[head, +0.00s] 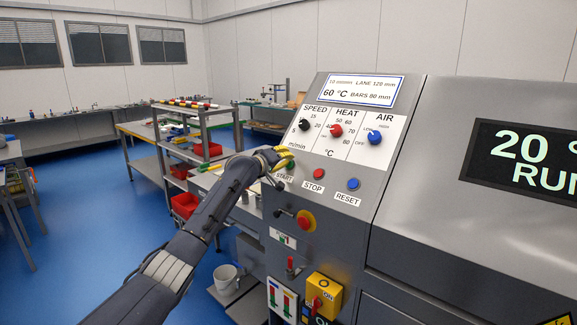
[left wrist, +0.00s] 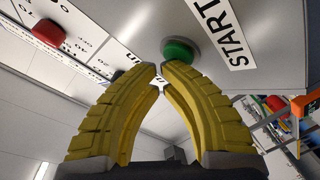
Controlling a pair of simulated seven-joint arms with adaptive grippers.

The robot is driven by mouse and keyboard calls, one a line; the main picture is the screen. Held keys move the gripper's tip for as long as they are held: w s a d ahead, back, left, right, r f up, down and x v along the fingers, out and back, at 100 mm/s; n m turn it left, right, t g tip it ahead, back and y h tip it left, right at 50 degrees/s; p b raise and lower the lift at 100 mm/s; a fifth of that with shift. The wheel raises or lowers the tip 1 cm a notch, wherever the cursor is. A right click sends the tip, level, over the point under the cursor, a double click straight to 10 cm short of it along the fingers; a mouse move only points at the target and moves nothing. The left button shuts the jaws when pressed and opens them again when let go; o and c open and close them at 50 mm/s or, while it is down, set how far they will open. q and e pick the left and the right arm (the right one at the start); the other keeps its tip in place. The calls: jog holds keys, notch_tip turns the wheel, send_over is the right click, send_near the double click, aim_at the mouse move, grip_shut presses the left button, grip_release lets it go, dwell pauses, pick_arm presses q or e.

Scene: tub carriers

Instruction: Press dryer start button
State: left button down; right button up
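The dryer's green start button (left wrist: 180,50) is on the sloped grey panel beside a START label (left wrist: 222,32). The START label also shows in the head view (head: 284,178). My left gripper (head: 284,156) has yellow fingers and is at the panel just above that label, mostly covering the button in the head view. In the left wrist view its fingertips (left wrist: 162,68) are together with nothing between them, right at the button's lower edge. I cannot tell whether they touch it or whether it is pressed in. My right gripper is not in view.
A red STOP button (head: 319,174) and a blue RESET button (head: 353,184) are to the right. Speed, heat and air knobs (head: 336,130) are above. A red emergency knob (head: 306,221) is below. The display (head: 530,160) shows 20 ° and RUN, cut off by the frame edge.

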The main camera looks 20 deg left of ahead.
pick_arm(q)
jog(key=shift+s+r, duration=0.15)
jog(key=shift+s, duration=0.05)
jog(key=s+a+r, duration=0.2)
jog(key=s+r, duration=0.2)
dwell(0.8)
dwell(0.5)
